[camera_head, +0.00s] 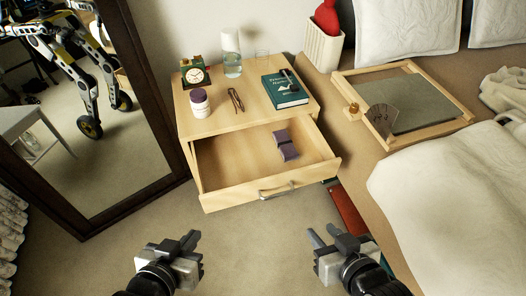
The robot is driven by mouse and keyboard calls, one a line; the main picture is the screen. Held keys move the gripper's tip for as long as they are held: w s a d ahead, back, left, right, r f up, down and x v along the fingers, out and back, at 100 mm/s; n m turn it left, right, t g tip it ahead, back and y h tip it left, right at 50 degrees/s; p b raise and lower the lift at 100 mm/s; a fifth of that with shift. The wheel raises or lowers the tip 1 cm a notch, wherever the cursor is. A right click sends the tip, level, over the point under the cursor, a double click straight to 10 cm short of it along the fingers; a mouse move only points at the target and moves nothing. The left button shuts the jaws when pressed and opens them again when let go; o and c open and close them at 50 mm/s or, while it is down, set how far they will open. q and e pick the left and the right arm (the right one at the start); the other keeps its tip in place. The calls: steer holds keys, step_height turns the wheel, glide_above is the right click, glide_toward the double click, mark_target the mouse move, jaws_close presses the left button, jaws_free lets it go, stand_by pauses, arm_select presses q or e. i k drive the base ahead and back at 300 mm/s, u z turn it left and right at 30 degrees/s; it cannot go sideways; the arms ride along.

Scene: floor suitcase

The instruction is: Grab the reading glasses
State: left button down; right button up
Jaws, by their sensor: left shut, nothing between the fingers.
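A thin brown folded item (236,100), which looks like the reading glasses, lies on top of the wooden nightstand (222,120), between a white jar and a teal book. A small dark item (288,78) lies on the book; I cannot tell what it is. My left gripper (192,240) is shut and empty, low over the floor in front of the nightstand. My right gripper (322,232) is empty with its fingers apart, in front and to the right of the open drawer. Both are well away from the brown item.
The nightstand's drawer (230,200) is pulled out, with a purple item (285,145) inside. A mirror (110,110) is left, the bed (450,195) right.

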mark_target(236, 94)
steer(key=z, duration=0.45)
steer(key=k, duration=0.1)
steer(key=u, duration=1.15)
steer(key=i, duration=0.9)
steer(key=u, duration=0.25)
